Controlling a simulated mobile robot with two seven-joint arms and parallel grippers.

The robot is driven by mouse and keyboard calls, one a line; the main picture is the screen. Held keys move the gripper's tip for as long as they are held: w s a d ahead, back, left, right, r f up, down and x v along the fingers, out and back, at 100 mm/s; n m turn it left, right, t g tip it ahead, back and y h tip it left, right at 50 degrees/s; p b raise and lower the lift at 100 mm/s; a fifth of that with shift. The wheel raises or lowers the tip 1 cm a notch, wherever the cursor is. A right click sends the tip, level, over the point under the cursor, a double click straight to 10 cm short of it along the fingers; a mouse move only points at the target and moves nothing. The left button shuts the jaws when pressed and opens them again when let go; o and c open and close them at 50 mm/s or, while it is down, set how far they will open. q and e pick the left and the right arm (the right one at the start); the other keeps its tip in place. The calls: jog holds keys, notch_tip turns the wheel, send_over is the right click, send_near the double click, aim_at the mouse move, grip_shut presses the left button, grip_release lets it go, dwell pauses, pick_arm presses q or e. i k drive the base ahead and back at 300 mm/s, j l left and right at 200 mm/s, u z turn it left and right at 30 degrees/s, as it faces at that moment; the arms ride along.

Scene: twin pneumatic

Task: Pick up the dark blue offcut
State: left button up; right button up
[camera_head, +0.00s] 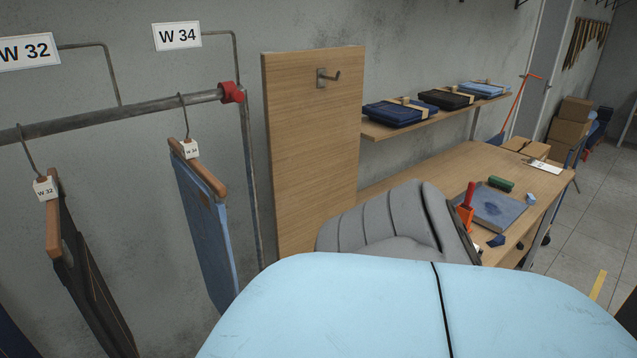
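A small dark blue offcut (496,241) lies near the front edge of the wooden worktable (543,182), just in front of a blue denim piece (490,208) with a darker patch on it. A smaller, lighter blue scrap (530,198) lies at the right of the denim piece. Neither of my grippers is in view. A grey ribbed shape and the large light blue surface at the bottom, which looks like my own body, cover part of the table.
An orange holder with a red handle (466,212) stands left of the denim piece, and a green block (501,184) lies behind it. A wall shelf (385,130) carries folded jeans. A rail (150,103) with hanging jeans is at the left. Boxes (568,130) and open floor are at the right.

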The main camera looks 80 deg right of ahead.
aim_at(500, 240)
jog(key=z, duration=3.7)
jog(key=i+l+u, duration=0.1)
jog(key=u, duration=0.25)
jog(key=i+l+u, duration=0.1)
jog(key=u, duration=0.25)
jog(key=l+u, duration=0.15)
jog(key=u, duration=0.2)
jog(key=i+l+u, duration=0.15)
jog(key=l, duration=0.2)
jog(key=l+u, duration=0.15)
jog(key=l, duration=0.15)
jog(key=i+l+u, duration=0.15)
jog(key=l, duration=0.2)
